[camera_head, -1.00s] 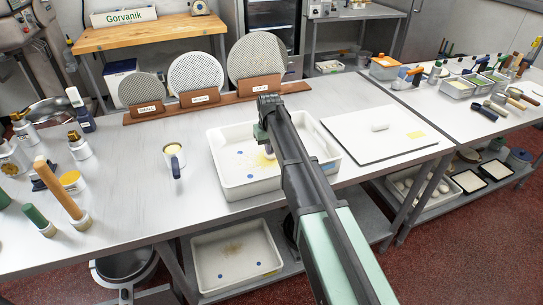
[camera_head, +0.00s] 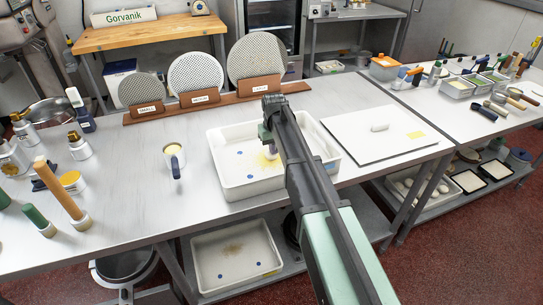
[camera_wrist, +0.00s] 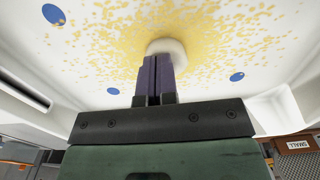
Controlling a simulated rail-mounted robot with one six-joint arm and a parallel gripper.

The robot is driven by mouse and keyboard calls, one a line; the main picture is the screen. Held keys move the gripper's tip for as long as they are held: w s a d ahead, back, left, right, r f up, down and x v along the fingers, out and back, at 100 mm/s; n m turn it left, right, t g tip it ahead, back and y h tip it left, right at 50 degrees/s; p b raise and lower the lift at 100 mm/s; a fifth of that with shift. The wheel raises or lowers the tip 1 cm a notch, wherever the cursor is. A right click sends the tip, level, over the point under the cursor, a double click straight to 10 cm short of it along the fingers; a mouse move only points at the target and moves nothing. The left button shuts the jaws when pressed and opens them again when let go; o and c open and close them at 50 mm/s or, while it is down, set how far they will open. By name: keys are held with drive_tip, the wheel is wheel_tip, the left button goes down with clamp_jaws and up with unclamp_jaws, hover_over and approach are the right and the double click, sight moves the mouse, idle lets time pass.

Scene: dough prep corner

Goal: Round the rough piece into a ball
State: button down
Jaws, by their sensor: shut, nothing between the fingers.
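The rough dough piece (camera_wrist: 168,47) is pale, small and roundish. In the wrist view it sits on a patch of yellow crumbs on the tray floor. My gripper (camera_wrist: 157,62) has its two purple fingers shut together, with their tips at the near side of the piece. They overlap it in the picture; I cannot tell whether they touch. In the head view the white tray (camera_head: 233,188) stands on the steel table.
A white board (camera_head: 365,147) with a pale roll (camera_head: 380,127) and a yellow patch lies right of the tray. Round perforated discs (camera_head: 195,74) stand in a wooden rack (camera_head: 215,103) behind. Left of the mug are bottles and wooden-handled tools.

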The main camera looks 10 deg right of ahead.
drive_tip(key=shift+w+d+f, duration=0.1)
drive_tip(key=shift+w, duration=0.05)
drive_tip(key=shift+r+p, duration=0.4)
wheel_tip(320, 180, up, 6)
drive_tip(key=p, duration=0.6)
drive_tip(key=shift+r, duration=0.25)
drive_tip(key=shift+f, duration=0.15)
drive_tip(key=s+m, duration=0.1)
drive_tip(key=s, duration=2.7)
drive_tip(key=shift+s+a+m, duration=0.2)
drive_tip(key=shift+a+m, duration=0.1)
drive_tip(key=shift+a, duration=0.1)
